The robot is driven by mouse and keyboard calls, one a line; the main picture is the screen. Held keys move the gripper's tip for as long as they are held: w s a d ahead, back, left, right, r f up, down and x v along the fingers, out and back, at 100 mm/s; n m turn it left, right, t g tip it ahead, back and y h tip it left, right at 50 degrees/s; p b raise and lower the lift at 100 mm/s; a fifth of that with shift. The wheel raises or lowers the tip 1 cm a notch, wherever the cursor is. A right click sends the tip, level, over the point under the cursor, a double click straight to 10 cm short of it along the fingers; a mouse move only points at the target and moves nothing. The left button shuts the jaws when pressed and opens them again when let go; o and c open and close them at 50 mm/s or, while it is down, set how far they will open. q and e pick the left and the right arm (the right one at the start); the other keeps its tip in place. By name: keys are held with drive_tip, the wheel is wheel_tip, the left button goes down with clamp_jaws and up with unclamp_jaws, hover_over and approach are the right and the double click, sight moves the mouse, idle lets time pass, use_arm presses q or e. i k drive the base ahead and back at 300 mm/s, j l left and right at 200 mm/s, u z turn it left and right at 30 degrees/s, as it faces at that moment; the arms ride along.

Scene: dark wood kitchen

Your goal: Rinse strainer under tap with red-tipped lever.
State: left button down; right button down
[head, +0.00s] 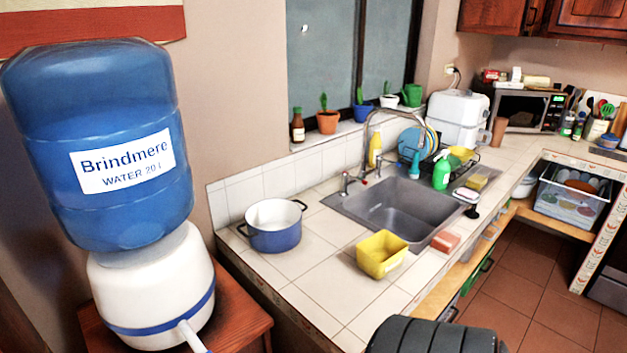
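The steel tap (368,135) arches over the grey sink (392,206) from its back edge. A small lever handle (346,184) stands on the left of its base, and another sits on the right. The sink basin looks empty. I cannot make out a strainer for certain. A yellow rectangular tub (382,255) stands on the counter in front of the sink, and a yellow bowl (461,153) is in the dish rack. Neither of my grippers is in view.
A blue pot (273,228) stands left of the sink. A green spray bottle (441,172) stands behind the sink. A large water dispenser (150,270) fills the left. Tiles left of the yellow tub are clear.

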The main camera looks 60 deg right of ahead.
sight(344, 175)
drive_tip(key=k+l+u, duration=0.35)
drive_tip(key=k+l, duration=0.2)
drive_tip(key=l, duration=0.3)
drive_tip(key=k+l+u, duration=0.35)
drive_tip(key=k+l, duration=0.35)
